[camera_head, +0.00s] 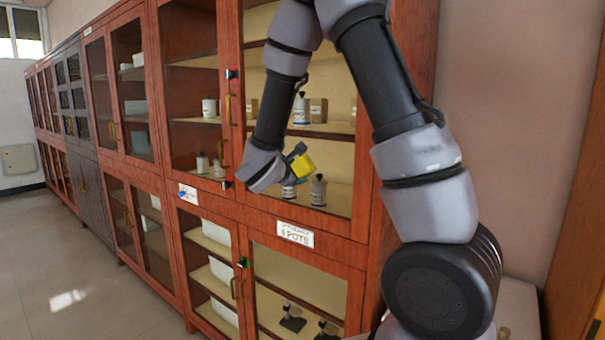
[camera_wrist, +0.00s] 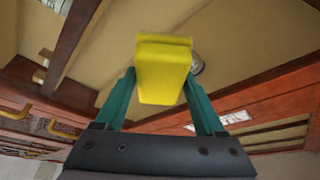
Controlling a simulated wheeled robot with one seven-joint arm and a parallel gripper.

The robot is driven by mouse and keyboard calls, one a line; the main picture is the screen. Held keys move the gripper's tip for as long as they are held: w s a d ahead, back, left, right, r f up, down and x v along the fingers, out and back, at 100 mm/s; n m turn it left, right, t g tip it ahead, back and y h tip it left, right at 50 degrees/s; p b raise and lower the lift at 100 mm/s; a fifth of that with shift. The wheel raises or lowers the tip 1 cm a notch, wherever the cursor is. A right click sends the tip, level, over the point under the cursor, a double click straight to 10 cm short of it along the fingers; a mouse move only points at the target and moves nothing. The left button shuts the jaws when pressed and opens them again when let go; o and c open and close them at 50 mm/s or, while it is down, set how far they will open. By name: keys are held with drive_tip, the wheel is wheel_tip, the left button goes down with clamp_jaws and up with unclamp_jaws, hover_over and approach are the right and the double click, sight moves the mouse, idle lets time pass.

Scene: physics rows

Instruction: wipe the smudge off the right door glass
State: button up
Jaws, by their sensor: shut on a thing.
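My gripper (camera_head: 296,160) is shut on a yellow sponge-like block (camera_head: 303,167), in front of the upper right door glass (camera_head: 328,80) of the red-brown cabinet. In the wrist view the yellow block (camera_wrist: 163,72) sits between the teal fingers of my gripper (camera_wrist: 164,88), with its far end towards the glass. I cannot tell whether the block touches the glass. No smudge can be made out; my arm and the block cover part of the pane.
Brass handles (camera_head: 228,110) stand out from the door frames. Lower doors (camera_head: 300,285) are closed below. More cabinets run to the left, with open floor (camera_head: 70,270) before them.

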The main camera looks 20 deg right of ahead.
drive_tip(key=shift+w+a, duration=0.7)
drive_tip(key=shift+w, duration=0.3)
drive_tip(key=shift+w+a, duration=0.65)
drive_tip(key=shift+w, duration=0.35)
drive_tip(key=shift+s+a, duration=0.9)
drive_tip(key=shift+a, duration=0.3)
drive_tip(key=shift+s+a, duration=0.9)
drive_tip(key=shift+a, duration=0.3)
drive_tip(key=shift+a, duration=0.1)
drive_tip(key=shift+s+a, duration=0.9)
drive_tip(key=shift+a, duration=0.25)
